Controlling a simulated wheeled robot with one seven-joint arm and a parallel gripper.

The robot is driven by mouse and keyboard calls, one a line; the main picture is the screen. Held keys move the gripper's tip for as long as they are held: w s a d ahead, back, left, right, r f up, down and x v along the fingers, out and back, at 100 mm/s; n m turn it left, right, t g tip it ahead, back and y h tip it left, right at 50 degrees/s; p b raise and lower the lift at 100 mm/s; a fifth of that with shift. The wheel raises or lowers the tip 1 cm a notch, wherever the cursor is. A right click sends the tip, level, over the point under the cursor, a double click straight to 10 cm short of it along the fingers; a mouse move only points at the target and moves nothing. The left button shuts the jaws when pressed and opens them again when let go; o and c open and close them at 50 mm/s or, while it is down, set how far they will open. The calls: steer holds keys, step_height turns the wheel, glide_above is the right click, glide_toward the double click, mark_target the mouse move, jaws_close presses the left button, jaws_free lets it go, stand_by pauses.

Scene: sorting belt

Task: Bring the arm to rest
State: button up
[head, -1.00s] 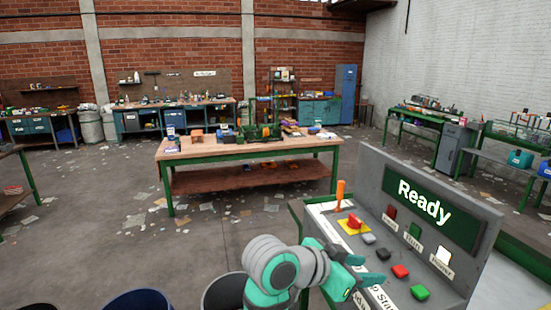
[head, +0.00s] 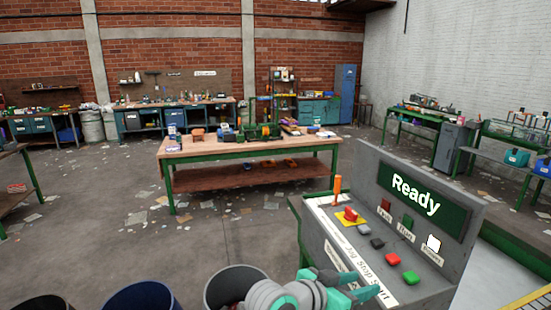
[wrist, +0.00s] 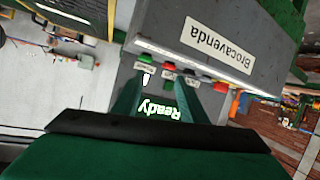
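My arm shows at the bottom of the head view, with my gripper (head: 366,283) low in front of the control console (head: 335,240). In the wrist view my gripper (wrist: 158,96) has its two green fingers apart with nothing between them but the console behind. The console's screen (head: 416,202) reads "Ready" and also shows upside down in the wrist view (wrist: 160,109). The console carries an orange lever (head: 337,188), a red button on a yellow base (head: 350,214), a grey, a red (head: 393,260) and a green button (head: 411,278). The white lamp (head: 434,243) is lit.
Round bins (head: 232,270) stand at the bottom, close beside my arm. A wooden workbench (head: 190,148) with a green frame stands in the middle. More benches line the walls. The floor between is open, with scattered papers.

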steer(key=s+a+f+n+t+y, duration=0.2)
steer(key=s+a+f+n, duration=0.2)
steer(key=f, duration=0.5)
steer(key=s+a+f+n+t+y, duration=0.2)
steer(key=s+a+f+n+y, duration=0.15)
steer(key=f, duration=0.55)
steer(key=s+a+f+n+t+y, duration=0.25)
steer(key=s+a+f, duration=0.2)
steer(key=f, duration=0.45)
steer(key=s+a+f+n+y, duration=0.1)
steer(key=s+a+f, duration=0.1)
steer(key=s, duration=0.4)
steer(key=s+a+f+n+y, duration=0.1)
steer(key=s+a+y, duration=0.1)
steer(key=s, duration=0.4)
steer(key=s+a+r+m, duration=0.1)
steer(key=s+r, duration=0.1)
steer(key=s, duration=0.5)
steer(key=s+a+r+m+t, duration=0.1)
steer(key=s+a+r, duration=0.1)
steer(key=s, duration=0.6)
steer(key=shift+a+r+y, duration=0.15)
steer(key=shift+r+y, duration=0.05)
steer(key=shift+y, duration=0.2)
